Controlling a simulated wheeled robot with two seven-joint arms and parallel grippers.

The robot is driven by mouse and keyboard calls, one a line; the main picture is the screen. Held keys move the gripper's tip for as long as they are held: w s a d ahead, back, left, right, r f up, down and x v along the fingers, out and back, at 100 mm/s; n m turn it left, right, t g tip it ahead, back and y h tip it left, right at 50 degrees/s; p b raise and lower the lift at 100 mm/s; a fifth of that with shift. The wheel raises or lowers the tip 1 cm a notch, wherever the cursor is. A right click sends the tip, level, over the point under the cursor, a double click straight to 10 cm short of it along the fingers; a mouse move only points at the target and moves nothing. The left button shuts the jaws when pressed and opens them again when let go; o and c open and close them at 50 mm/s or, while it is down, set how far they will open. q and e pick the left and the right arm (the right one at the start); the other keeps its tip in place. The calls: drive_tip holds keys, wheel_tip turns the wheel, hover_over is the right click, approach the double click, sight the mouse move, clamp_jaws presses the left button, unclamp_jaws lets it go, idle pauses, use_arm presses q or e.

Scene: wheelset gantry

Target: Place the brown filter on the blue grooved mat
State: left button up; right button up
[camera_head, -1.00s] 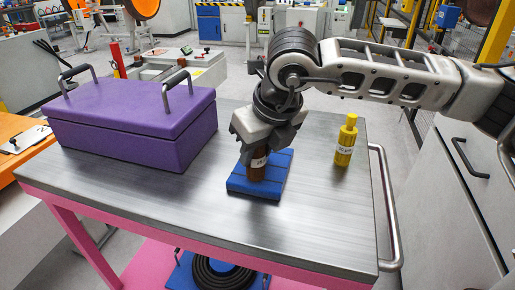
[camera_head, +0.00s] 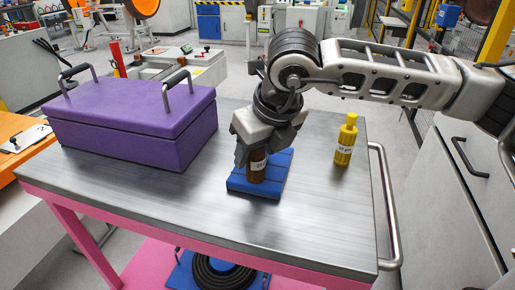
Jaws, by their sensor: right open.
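The brown filter (camera_head: 257,168) stands upright on the blue grooved mat (camera_head: 271,186), near the mat's left side. Its upper end is hidden by my right gripper (camera_head: 257,152). The right gripper points down over the filter, with its open fingers around the filter's upper part. The mat lies on the metal top of the cart. My left gripper is not in view.
A purple box (camera_head: 130,126) with two dark handles stands on the left of the cart top (camera_head: 170,205). A yellow bottle (camera_head: 346,141) stands to the right of the mat. A metal rail (camera_head: 385,205) runs along the cart's right edge. The front of the top is clear.

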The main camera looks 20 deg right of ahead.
drive_tip(key=v, duration=1.1)
drive_tip(key=shift+s+r, duration=0.2)
drive_tip(key=shift+r, duration=0.1)
